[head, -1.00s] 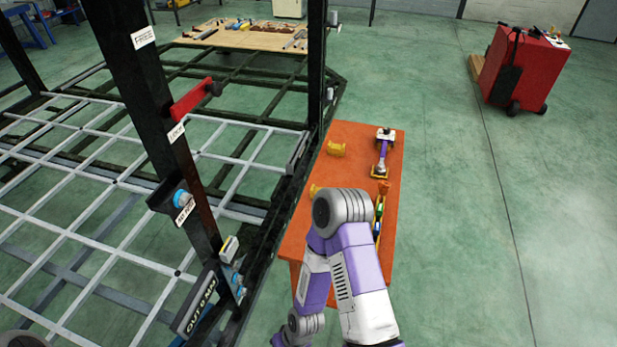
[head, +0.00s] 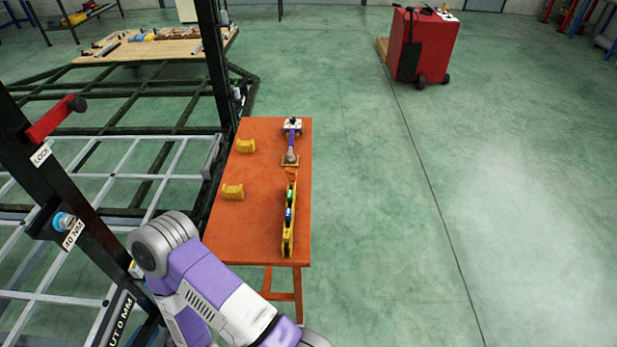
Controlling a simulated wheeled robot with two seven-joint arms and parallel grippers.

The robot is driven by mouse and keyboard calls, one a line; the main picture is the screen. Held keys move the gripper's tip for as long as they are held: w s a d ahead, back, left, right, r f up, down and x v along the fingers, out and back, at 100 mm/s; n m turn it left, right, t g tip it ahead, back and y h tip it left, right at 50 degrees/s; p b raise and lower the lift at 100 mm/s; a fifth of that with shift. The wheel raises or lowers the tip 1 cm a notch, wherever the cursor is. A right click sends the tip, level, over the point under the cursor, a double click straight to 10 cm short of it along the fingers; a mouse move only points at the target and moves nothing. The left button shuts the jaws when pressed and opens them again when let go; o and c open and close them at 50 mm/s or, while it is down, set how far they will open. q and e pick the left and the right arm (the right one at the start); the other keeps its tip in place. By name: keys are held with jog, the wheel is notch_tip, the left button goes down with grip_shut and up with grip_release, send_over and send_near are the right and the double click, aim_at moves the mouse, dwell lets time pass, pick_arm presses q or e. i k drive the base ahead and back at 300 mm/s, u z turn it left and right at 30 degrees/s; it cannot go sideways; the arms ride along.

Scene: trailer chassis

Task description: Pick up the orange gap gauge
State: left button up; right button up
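A small orange piece (head: 291,174), which may be the orange gap gauge, is on the orange table (head: 265,208), between a purple and white tool and a yellow rack. It is too small to make out its shape, and its colour is close to the table top. The yellow rack (head: 287,245) holds small green and blue pieces near the table's right edge. One purple and white arm of mine crosses the bottom left in front of the table. Neither gripper shows in the head view.
Two yellow blocks (head: 245,146) (head: 233,191) stand on the table's left side; the purple and white tool (head: 291,143) lies at its far right. A dark frame with grey grid (head: 95,205) borders the left. Open green floor lies right, with a red cart (head: 421,48) behind.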

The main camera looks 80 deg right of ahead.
aim_at(291, 174)
jog(key=k, duration=0.35)
jog(key=z, duration=0.95)
